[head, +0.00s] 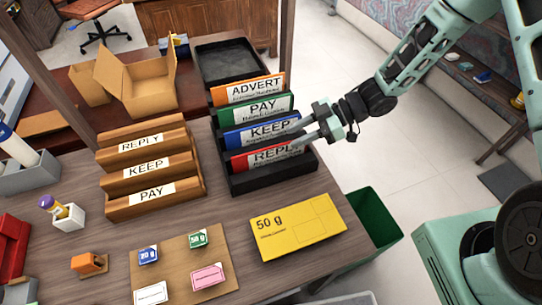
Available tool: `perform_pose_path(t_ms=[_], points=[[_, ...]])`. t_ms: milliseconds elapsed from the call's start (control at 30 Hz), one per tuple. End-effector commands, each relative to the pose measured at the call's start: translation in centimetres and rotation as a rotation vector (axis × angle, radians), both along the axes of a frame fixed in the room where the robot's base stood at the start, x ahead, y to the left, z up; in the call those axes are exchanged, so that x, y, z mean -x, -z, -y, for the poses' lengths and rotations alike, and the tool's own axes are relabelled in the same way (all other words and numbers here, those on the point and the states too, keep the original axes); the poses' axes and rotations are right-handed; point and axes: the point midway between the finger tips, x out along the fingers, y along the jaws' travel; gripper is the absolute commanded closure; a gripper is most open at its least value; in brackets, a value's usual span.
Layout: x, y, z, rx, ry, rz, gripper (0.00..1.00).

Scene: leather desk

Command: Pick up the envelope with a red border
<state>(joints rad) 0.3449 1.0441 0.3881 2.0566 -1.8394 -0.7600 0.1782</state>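A red-bordered piece marked "REPLY" (248,160) stands upright in the front slot of a black rack (265,181) on the desk. Whether it is an envelope or a divider label, I cannot tell. My gripper (296,134) reaches in from the right, with its fingertips at the upper right end of the red piece and near the blue "KEEP" piece (245,136). Its two fingers look apart. Whether they touch the red piece is too small to tell. The fingers hide part of its upper right edge.
Green "PAY" (240,113) and orange "ADVERT" (231,95) pieces stand behind in the rack. A wooden sorter (153,207) is left, a yellow 50 g packet (297,227) in front. A green bin (377,228) stands beside the desk.

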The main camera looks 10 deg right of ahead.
Motion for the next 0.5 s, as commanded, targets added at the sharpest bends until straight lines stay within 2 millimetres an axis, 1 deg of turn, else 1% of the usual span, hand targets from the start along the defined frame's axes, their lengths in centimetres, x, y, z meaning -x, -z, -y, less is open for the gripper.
perform_pose_path(t_ms=[33,267,500], points=[[0.0,0.1,-0.5,-0.001,-0.001,0.0,0.65],[0.0,0.9,-1.7,-0.001,0.0,-0.001,0.65],[-0.2,2.5,-4.3,-0.002,-0.001,-0.002,0.65]])
